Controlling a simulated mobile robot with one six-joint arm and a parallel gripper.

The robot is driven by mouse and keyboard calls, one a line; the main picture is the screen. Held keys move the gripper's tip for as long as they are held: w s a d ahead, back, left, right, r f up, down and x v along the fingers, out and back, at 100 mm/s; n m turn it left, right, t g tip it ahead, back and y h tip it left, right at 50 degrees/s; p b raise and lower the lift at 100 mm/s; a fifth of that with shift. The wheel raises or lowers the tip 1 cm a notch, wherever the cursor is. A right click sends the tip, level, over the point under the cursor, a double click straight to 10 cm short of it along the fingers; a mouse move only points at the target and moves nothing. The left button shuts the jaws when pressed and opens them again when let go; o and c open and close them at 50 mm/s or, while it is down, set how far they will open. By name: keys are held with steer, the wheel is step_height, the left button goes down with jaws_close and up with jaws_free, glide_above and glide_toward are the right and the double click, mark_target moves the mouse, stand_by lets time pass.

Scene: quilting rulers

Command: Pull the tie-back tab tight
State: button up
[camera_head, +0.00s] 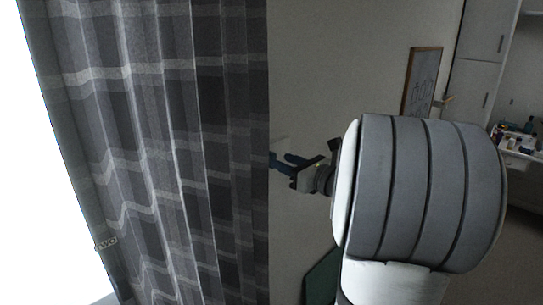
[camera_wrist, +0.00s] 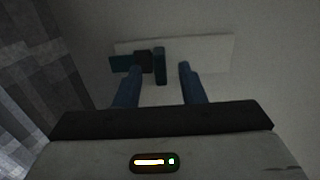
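The grey plaid curtain (camera_head: 160,130) hangs at the left of the head view; a blurred part of it (camera_wrist: 35,100) shows at the left of the wrist view. My gripper (camera_head: 285,161) is by the wall just right of the curtain. In the wrist view its two blue fingers (camera_wrist: 159,66) are apart. Ahead of them a pale plate (camera_wrist: 207,52) carries a dark block (camera_wrist: 143,61) with a teal strip (camera_wrist: 120,64) on its left and an upright blue piece (camera_wrist: 160,66) on its right. This piece appears between the fingertips, perhaps the tab; contact is not visible.
A bright window area (camera_head: 35,190) lies left of the curtain. A framed board (camera_head: 422,80) hangs on the wall. White cabinets (camera_head: 483,70) and a shelf with small bottles (camera_head: 515,150) stand at the right. My arm hides much of the lower right.

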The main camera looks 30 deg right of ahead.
mark_target(276, 158)
steer(key=shift+p+x, duration=0.3)
steer(key=shift+x, duration=1.65)
jaws_close()
